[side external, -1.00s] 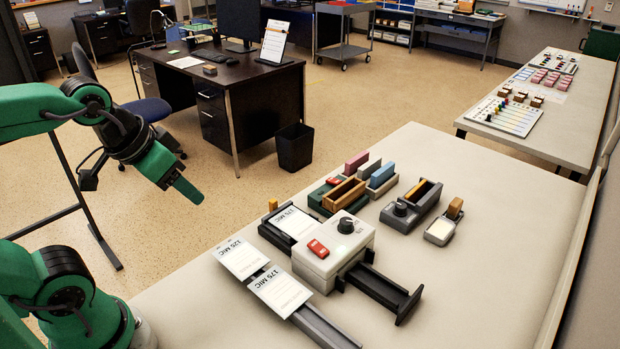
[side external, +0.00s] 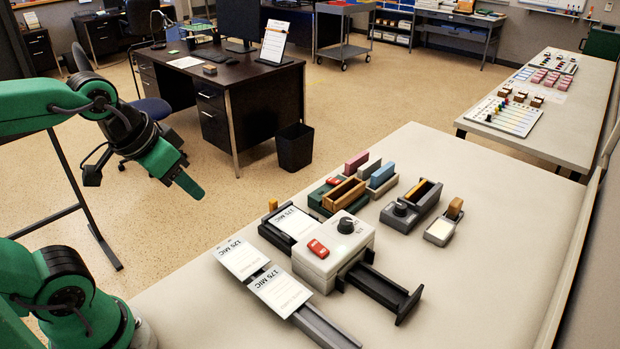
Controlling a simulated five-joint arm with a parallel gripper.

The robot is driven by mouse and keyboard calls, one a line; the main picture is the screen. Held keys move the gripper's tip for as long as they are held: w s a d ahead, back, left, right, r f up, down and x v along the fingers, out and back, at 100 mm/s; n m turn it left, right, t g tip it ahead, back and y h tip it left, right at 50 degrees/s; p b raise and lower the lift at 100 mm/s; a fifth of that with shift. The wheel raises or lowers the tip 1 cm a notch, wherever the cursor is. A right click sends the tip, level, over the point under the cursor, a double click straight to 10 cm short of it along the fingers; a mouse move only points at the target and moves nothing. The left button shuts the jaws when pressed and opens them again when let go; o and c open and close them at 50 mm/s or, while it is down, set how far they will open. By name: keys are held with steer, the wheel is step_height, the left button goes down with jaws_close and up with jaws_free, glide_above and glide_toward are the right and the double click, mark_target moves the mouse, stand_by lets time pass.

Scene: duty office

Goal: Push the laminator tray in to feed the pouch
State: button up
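The laminator (side external: 330,262) is a light grey box on the pale table, with a red button and a dark knob on top. A dark tray (side external: 380,290) sticks out of its right side toward the front. On its far left side a white pouch (side external: 296,222) lies on a dark tray part (side external: 272,235). My gripper (side external: 190,187) is in the air left of the table edge, well apart from the laminator. Its fingers point down and right; they look close together, but I cannot see whether there is a gap between them.
Two pouch cards marked MIC (side external: 245,260) lie in front of the laminator, by a grey rail (side external: 325,328). Behind it stand coloured blocks in a holder (side external: 345,190), a dark grey device (side external: 410,207) and a small stamp-like item (side external: 444,224). The table's right part (side external: 500,240) is bare.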

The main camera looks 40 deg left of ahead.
steer(key=g, duration=0.5)
glide_above(273, 200)
steer(key=f, duration=1.1)
steer(key=shift+s+d, duration=0.15)
steer(key=shift+s, duration=0.2)
steer(key=shift+w+f, duration=0.35)
steer(key=shift+f, duration=0.2)
steer(key=shift+f, duration=0.2)
steer(key=shift+f, duration=3.75)
jaws_close()
